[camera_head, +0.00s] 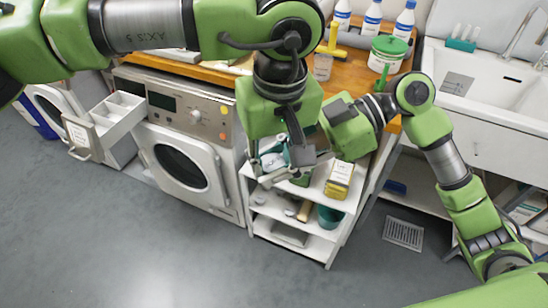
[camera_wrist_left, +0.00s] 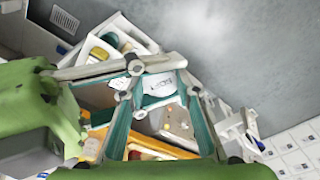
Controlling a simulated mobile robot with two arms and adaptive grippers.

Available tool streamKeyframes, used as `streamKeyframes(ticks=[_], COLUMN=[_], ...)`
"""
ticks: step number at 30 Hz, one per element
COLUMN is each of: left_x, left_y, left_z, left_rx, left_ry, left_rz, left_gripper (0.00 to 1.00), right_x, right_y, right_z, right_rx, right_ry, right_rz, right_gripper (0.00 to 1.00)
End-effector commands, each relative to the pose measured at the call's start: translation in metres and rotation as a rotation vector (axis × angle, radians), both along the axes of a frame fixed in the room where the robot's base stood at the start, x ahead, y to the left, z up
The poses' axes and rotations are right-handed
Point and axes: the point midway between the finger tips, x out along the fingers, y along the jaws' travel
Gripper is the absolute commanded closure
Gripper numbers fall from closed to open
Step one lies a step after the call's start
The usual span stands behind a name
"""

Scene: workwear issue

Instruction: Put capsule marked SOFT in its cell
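My left gripper (camera_head: 278,168) hangs above the white shelf unit, right of the washing machine. In the left wrist view, its teal-padded fingers (camera_wrist_left: 160,95) are closed around a white capsule (camera_wrist_left: 158,85) with dark lettering that seems to read SOFT. The capsule (camera_head: 272,161) shows only as a small pale patch in the head view. The machine's white drawer (camera_head: 121,121) is pulled out at the left, with several open cells and a handle at its front. The gripper is apart from it, to its right. My right arm's end (camera_head: 350,130) is beside the left gripper; its fingers cannot be made out.
The washing machine (camera_head: 182,168) stands under a wooden counter (camera_head: 350,72) with bottles (camera_head: 372,17) and a green-lidded tub (camera_head: 386,53). The shelf unit (camera_head: 262,208) holds a yellow box (camera_head: 340,174) and a green cup (camera_head: 329,216). A sink (camera_head: 490,90) is at right. The front floor is clear.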

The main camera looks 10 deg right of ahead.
Motion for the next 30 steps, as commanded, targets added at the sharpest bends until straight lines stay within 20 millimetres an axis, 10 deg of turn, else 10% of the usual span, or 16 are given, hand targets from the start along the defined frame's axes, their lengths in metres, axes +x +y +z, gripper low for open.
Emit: streamKeyframes(ticks=[16,30], left_x=[0.0,0.0], left_y=[-0.002,-0.002], left_z=[0.001,0.001], left_rx=[-0.007,-0.007], left_ry=[-0.001,-0.001], left_rz=[-0.002,-0.002], left_gripper=[0.91,0.91], right_x=[0.001,0.007], right_y=[-0.007,-0.089], right_z=[0.004,0.044], right_rx=[0.001,0.002], right_ry=[0.0,0.0], right_rz=[0.0,0.0], right_gripper=[0.51,0.51])
